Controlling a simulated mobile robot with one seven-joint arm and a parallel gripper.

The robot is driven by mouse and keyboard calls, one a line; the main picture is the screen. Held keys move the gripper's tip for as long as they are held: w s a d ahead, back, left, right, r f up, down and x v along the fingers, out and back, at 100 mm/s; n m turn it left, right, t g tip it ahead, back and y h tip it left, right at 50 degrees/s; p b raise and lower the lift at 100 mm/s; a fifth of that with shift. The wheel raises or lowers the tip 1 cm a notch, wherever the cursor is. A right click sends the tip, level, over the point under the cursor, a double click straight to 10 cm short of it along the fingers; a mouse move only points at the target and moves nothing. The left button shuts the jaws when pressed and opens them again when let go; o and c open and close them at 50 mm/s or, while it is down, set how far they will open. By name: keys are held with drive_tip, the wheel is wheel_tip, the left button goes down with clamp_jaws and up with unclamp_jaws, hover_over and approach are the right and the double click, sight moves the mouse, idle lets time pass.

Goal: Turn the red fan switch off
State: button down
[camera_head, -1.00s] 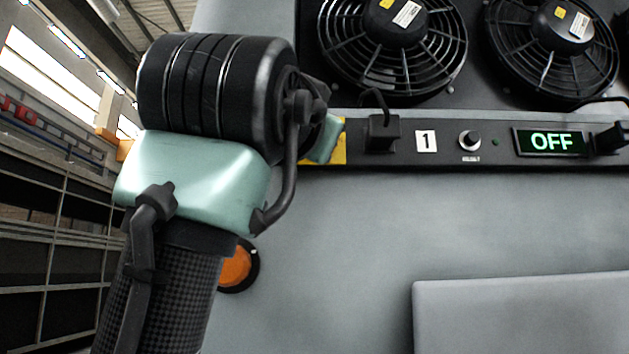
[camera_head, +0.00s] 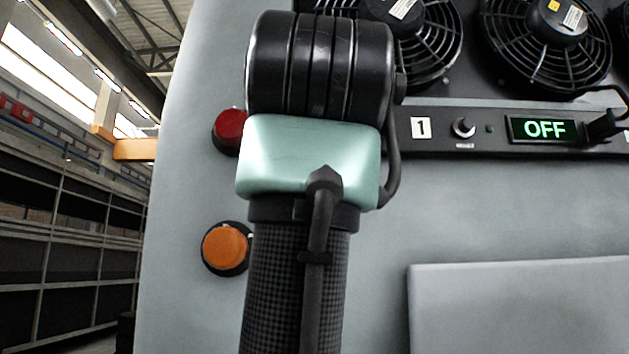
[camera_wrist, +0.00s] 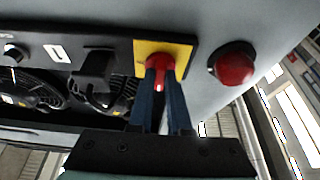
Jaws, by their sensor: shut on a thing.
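In the wrist view the red fan switch (camera_wrist: 160,60) sits on a yellow plate (camera_wrist: 183,50) at the end of the dark panel strip. My gripper (camera_wrist: 161,76) is shut on this red switch, with its two blue fingers on either side of it. In the head view my arm hides the switch, the yellow plate and my fingers. A display (camera_head: 545,129) on the strip reads OFF in green.
A red dome (camera_wrist: 234,66) stands beside the plate, and in the head view an orange dome (camera_head: 226,248) sits below it. Black fans (camera_head: 548,40) are above the strip. A small black knob (camera_head: 463,127) is next to label 1 (camera_head: 420,128). A grey raised panel (camera_head: 520,305) is lower right.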

drive_tip(key=shift+s+r, duration=0.15)
drive_tip(key=shift+r, duration=0.1)
drive_tip(key=c, duration=1.2)
unclamp_jaws()
drive_tip(key=shift+c, duration=0.2)
drive_tip(key=o, duration=0.4)
drive_tip(key=shift+w+f, duration=0.15)
drive_tip(key=shift+w, duration=0.05)
drive_tip(key=b+v, duration=0.7)
drive_tip(key=v, duration=0.6)
drive_tip(key=w+f+t, duration=0.2)
drive_tip(key=w+f, duration=0.2)
drive_tip(key=f, duration=0.9)
drive_tip(key=s+f+t, duration=0.1)
drive_tip(key=s+f, duration=0.1)
drive_tip(key=f, duration=0.1)
drive_tip(key=s+f+t, duration=0.1)
drive_tip(key=s+f, duration=0.1)
drive_tip(key=f, duration=0.1)
drive_tip(key=s+f+t, duration=0.1)
drive_tip(key=s+f, duration=0.1)
drive_tip(key=f, duration=0.1)
drive_tip(key=shift+s+f, duration=0.25)
